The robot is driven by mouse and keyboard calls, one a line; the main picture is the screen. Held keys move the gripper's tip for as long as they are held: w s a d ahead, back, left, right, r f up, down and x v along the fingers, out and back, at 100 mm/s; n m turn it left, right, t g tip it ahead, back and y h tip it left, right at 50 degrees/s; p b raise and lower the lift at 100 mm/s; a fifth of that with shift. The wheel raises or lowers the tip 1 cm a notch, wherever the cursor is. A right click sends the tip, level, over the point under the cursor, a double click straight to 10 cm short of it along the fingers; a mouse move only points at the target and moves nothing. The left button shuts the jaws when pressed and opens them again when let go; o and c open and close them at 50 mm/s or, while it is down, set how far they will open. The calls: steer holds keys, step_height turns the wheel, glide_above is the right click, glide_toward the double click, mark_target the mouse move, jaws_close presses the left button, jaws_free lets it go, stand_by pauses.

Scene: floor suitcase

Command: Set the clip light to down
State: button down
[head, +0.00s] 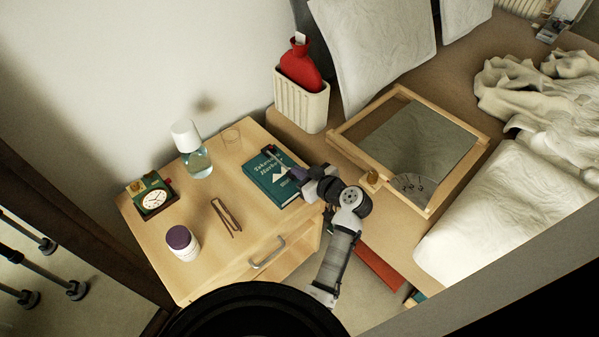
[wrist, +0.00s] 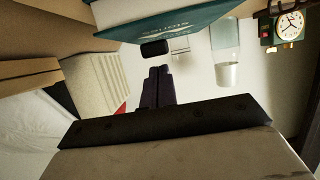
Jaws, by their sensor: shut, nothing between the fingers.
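The clip light (head: 269,153) is a small dark piece at the far edge of the teal book (head: 268,181) on the nightstand. In the wrist view, a black rounded piece (wrist: 155,48) at the book's edge appears to be its head. The lamp's exact tilt is hard to tell. My gripper (head: 297,174) is at the right edge of the book, close to the clip light. In the wrist view its dark fingers (wrist: 155,88) are together, with a small visible gap between them and the black head. Contact elsewhere cannot be told.
The nightstand (head: 210,267) also holds a clock (head: 154,200), a clear bottle with white cap (head: 195,160), a glass (head: 231,138), brown tweezer-like glasses (head: 226,217) and a purple-lidded jar (head: 182,242). A wooden tray (head: 341,144) and a ribbed holder (head: 303,103) with a red bottle stand right.

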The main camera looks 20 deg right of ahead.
steer(key=b+v, duration=0.2)
steer(key=v, duration=1.2)
